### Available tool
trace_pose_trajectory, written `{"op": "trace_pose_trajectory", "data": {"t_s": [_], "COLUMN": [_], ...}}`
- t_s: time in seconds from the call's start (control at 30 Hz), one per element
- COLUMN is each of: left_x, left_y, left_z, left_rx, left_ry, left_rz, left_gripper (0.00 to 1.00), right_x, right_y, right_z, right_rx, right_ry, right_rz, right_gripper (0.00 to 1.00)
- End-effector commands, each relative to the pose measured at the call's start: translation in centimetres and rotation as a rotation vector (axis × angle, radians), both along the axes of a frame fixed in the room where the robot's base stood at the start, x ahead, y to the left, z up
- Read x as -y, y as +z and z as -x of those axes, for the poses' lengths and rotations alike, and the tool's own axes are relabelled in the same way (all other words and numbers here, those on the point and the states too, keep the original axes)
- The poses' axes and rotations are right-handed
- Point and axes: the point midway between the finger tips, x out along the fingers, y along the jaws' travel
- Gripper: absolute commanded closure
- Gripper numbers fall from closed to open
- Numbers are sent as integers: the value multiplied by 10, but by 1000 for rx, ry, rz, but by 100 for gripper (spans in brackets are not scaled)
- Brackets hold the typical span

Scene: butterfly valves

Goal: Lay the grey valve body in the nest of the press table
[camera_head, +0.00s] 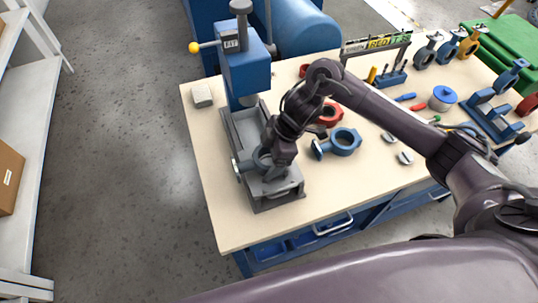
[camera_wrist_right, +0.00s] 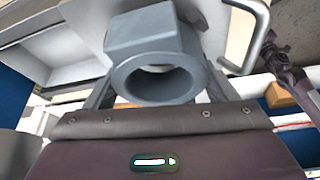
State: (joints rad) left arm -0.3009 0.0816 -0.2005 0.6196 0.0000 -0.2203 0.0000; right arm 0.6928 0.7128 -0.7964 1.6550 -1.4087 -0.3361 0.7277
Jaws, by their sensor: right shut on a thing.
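The grey valve body (camera_head: 245,165) is at the front part of the press table (camera_head: 238,128), its stub pointing left. I cannot tell whether it touches the nest (camera_head: 288,188), which is partly covered by my gripper and the body. My right gripper (camera_head: 268,168) comes down from above and is shut on the grey valve body. In the right wrist view the grey body (camera_wrist_right: 155,85) shows close up between the fingers, its round opening facing the camera. My left gripper is not in view.
The blue press (camera_head: 245,65) with its yellow-knobbed lever stands behind the press table. A blue valve body (camera_head: 345,142) and a red one (camera_head: 330,114) lie to the right. The bench (camera_head: 225,225) is clear at the front left.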

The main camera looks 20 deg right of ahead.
Motion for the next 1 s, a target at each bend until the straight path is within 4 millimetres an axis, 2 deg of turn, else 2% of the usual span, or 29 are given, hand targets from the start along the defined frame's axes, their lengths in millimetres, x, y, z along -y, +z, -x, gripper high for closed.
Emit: {"op": "trace_pose_trajectory", "data": {"t_s": [0.03,1.0], "left_x": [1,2], "left_y": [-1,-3], "left_z": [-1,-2], "left_rx": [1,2], "left_ry": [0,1], "left_rz": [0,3], "left_gripper": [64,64], "right_x": [1,2], "right_y": [-8,-20], "right_z": [5,6], "right_rx": [-15,-16], "right_ry": [4,3], "right_rz": [8,13], "right_gripper": [63,63]}}
